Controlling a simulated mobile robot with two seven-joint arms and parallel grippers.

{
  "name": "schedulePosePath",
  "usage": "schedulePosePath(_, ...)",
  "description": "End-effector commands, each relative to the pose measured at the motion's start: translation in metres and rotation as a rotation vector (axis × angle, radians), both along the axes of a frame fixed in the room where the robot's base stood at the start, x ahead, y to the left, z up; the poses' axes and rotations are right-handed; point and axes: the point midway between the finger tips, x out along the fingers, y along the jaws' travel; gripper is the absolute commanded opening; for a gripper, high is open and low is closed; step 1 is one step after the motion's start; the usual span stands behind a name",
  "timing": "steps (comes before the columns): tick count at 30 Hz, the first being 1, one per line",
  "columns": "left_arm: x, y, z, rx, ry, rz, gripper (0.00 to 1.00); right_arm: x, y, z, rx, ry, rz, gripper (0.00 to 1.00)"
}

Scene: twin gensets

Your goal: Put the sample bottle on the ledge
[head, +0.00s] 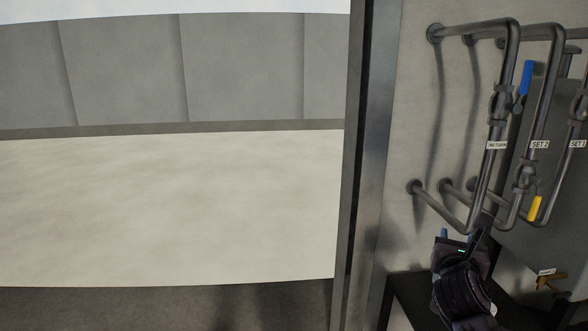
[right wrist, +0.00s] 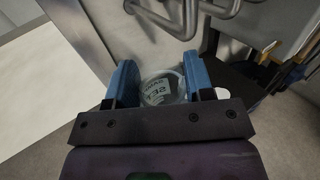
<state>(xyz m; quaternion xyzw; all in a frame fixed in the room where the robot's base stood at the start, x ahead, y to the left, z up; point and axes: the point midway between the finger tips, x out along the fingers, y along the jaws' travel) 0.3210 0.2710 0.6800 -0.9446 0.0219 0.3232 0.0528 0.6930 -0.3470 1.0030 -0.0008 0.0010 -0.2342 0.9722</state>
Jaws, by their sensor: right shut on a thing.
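My right gripper (head: 461,238) is below the pipes at the lower right of the head view. In the right wrist view its two blue fingers (right wrist: 160,82) are closed on the sides of a clear round sample bottle (right wrist: 162,90) with a printed label. In the head view the bottle is hidden behind my gripper and wrist. A dark flat surface (head: 408,297), which may be the ledge, lies against the wall below and beside my right wrist. A dark surface also shows to the right of the bottle in the right wrist view (right wrist: 238,82). My left gripper is out of view.
Grey pipes (head: 507,75) labelled RETURN, SET 2 and SET 1 stand out from the wall, with a blue valve handle (head: 526,78) and a yellow one (head: 534,208). A brass tap (head: 551,283) is at the lower right. A metal post (head: 365,150) stands left of them.

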Motion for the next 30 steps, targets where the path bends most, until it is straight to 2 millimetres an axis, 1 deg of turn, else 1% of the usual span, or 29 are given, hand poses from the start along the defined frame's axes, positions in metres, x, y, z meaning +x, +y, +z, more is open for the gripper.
schedulePosePath(1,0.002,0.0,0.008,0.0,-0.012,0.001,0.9,-0.013,0.016,0.015,-0.008,-0.008,0.048,0.14)
schedulePosePath(3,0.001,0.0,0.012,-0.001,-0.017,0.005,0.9,-0.031,0.039,0.02,-0.006,-0.007,0.117,0.14)
schedulePosePath(5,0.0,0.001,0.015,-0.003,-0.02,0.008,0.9,-0.048,0.06,0.021,-0.006,-0.004,0.178,0.14)
schedulePosePath(6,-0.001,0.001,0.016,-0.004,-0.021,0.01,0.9,-0.061,0.073,0.02,-0.005,-0.004,0.218,0.14)
schedulePosePath(8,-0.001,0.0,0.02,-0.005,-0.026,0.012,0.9,-0.081,0.091,0.016,-0.003,-0.002,0.276,0.14)
schedulePosePath(9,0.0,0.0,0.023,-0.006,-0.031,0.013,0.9,-0.095,0.102,0.012,-0.002,-0.001,0.312,0.14)
schedulePosePath(12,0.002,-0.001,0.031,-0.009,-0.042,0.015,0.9,-0.125,0.124,0.001,-0.001,0.001,0.385,0.14)
schedulePosePath(15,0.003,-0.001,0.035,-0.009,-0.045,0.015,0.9,-0.153,0.139,-0.012,0.002,0.001,0.439,0.14)
schedulePosePath(18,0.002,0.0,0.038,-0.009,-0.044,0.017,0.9,-0.174,0.146,-0.026,0.002,0.003,0.47,0.14)
schedulePosePath(21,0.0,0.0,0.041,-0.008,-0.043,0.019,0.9,-0.188,0.147,-0.039,0.003,0.002,0.483,0.14)
schedulePosePath(24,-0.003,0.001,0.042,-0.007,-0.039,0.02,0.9,-0.196,0.144,-0.048,0.002,0.001,0.482,0.14)
schedulePosePath(30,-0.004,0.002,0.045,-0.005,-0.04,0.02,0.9,-0.202,0.14,-0.054,-0.001,-0.001,0.475,0.14)
